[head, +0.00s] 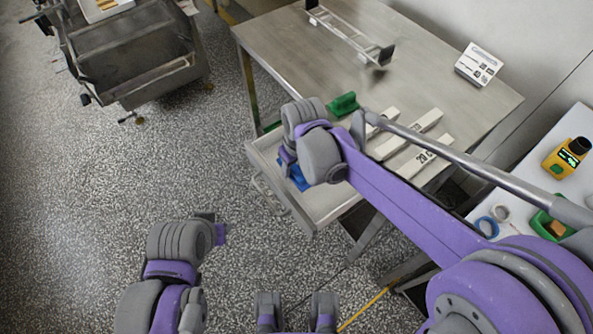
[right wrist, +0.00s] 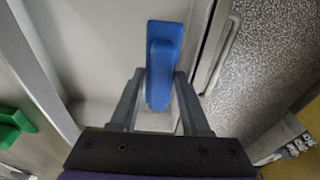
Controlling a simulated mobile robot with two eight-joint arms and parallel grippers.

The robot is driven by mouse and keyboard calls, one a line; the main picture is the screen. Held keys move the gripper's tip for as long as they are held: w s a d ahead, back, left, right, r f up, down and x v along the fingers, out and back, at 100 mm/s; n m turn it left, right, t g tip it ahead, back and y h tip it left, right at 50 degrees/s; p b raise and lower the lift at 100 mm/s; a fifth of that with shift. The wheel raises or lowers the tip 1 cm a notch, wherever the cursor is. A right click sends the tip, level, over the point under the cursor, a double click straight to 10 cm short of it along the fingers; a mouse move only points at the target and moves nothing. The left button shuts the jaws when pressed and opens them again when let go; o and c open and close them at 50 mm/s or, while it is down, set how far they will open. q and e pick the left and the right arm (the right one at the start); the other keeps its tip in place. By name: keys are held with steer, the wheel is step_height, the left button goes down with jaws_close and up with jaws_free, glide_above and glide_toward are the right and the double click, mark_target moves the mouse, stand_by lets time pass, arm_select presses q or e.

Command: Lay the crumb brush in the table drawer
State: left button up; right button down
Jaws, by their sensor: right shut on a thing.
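A blue brush (right wrist: 164,62), which I take as the crumb brush, lies between the fingers of my right gripper (right wrist: 159,74) in the right wrist view. The gripper is shut on it. In the head view only a bit of the blue brush (head: 298,178) shows beside my right wrist, which hides the fingers. The table drawer (head: 322,206) is pulled open, and the brush is over its inside, near the front wall. I cannot tell whether the brush touches the drawer floor. My left arm is low at the left; its fingers are not clear.
A green block-like tool (head: 343,104) and several pale labelled bars (head: 410,158) lie on the steel table (head: 300,65) beside the drawer. A metal rack (head: 345,35) and a sign card (head: 478,64) stand farther back. A white side table (head: 535,180) is at the right.

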mark_target(294, 174)
steer(key=shift+w+f, duration=0.1)
steer(key=shift+f, duration=1.85)
steer(key=shift+f+b, duration=0.15)
steer(key=shift+b, duration=0.15)
steer(key=c, duration=0.7)
jaws_free()
steer(key=shift+o, duration=0.2)
